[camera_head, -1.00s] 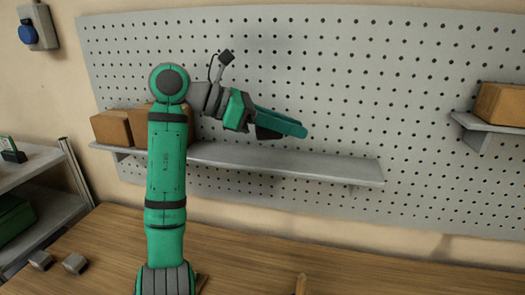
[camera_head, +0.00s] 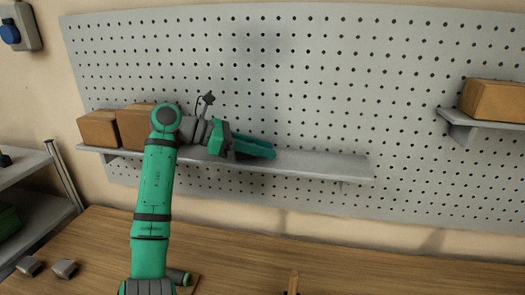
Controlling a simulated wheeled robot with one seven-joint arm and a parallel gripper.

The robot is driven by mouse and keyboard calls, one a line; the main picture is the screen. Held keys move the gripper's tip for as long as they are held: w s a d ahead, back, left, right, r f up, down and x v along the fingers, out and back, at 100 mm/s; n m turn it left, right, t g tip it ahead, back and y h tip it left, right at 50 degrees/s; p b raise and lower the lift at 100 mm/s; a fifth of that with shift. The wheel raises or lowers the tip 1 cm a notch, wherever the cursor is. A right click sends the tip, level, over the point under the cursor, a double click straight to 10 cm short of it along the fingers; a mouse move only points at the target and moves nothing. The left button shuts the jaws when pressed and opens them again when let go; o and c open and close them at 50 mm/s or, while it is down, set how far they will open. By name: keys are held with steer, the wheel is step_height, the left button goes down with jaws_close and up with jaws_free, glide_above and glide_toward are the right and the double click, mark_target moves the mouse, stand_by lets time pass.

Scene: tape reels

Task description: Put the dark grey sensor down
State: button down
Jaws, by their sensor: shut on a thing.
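My gripper (camera_head: 264,152) is at the end of the green arm, just over the grey wall shelf (camera_head: 325,165), pointing right. It is shut on the dark grey sensor. The sensor is mostly hidden by the green fingers, with only a little dark shape showing under them. I cannot tell whether the sensor touches the shelf.
Two cardboard boxes (camera_head: 98,129) stand on the shelf's left part. The shelf is bare to the right of my gripper. Another box (camera_head: 492,99) sits on a right-hand shelf (camera_head: 460,118). Two small grey blocks (camera_head: 64,269) lie on the wooden table (camera_head: 222,250).

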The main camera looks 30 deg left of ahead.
steer(key=shift+f, duration=0.2)
steer(key=shift+f, duration=0.1)
steer(key=c, duration=1.5)
jaws_free()
steer(key=shift+c, duration=0.2)
steer(key=v, duration=1.1)
steer(key=shift+s+a+r, duration=0.15)
steer(key=shift+a+r, duration=0.1)
steer(key=shift+a, duration=0.05)
steer(key=shift+s, duration=0.1)
